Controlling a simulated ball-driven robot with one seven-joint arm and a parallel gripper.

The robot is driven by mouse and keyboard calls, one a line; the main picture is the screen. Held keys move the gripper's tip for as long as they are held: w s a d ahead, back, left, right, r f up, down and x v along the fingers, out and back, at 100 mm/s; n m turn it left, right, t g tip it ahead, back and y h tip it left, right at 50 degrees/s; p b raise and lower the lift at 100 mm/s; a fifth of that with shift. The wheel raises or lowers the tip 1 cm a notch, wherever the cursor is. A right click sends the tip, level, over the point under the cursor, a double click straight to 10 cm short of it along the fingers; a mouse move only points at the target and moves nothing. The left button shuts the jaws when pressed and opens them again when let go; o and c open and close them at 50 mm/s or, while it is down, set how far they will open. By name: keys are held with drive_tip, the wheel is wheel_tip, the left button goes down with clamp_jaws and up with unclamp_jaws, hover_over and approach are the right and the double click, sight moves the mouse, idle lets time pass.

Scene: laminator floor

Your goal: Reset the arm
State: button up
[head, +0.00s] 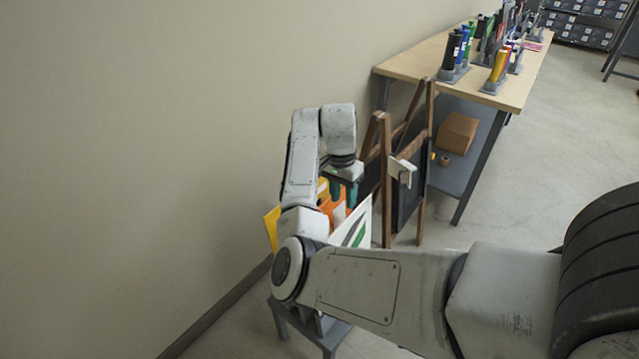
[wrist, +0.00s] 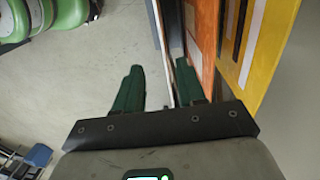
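My arm reaches out from the right, and its gripper (head: 345,192) points down in the head view, above a group of upright coloured panels. In the wrist view my gripper (wrist: 158,88) has its two green fingers apart. A thin pale panel edge (wrist: 163,45) runs between the fingers, with a gap to the left finger; I cannot tell whether it touches the right one. In the head view a white panel with green marks (head: 354,230), an orange panel (head: 335,210) and a yellow panel (head: 271,226) show, partly hidden by my arm.
The panels stand at a small grey stand (head: 331,336), mostly hidden. A wooden easel with a dark board (head: 410,185) stands close right of my gripper. Behind it is a workbench (head: 415,65) with bottles on top and a cardboard box (head: 457,132) below. A wall (head: 150,130) bounds the left.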

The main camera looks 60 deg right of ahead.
drive_tip(key=shift+r, duration=0.1)
drive_tip(key=s+a+f+n, duration=0.3)
drive_tip(key=a+n, duration=0.4)
drive_tip(key=a, duration=0.3)
drive_tip(key=s+a+f+n+t, duration=0.1)
drive_tip(key=s+a+f+n, duration=0.2)
drive_tip(key=a+n, duration=0.3)
drive_tip(key=s+a+f+n+t, duration=0.1)
drive_tip(key=s+a+f+n, duration=0.3)
drive_tip(key=a, duration=1.2)
drive_tip(key=s+n, duration=0.1)
drive_tip(key=n, duration=0.2)
drive_tip(key=shift+s+n+h, duration=0.3)
drive_tip(key=shift+s, duration=0.05)
drive_tip(key=shift+f, duration=0.15)
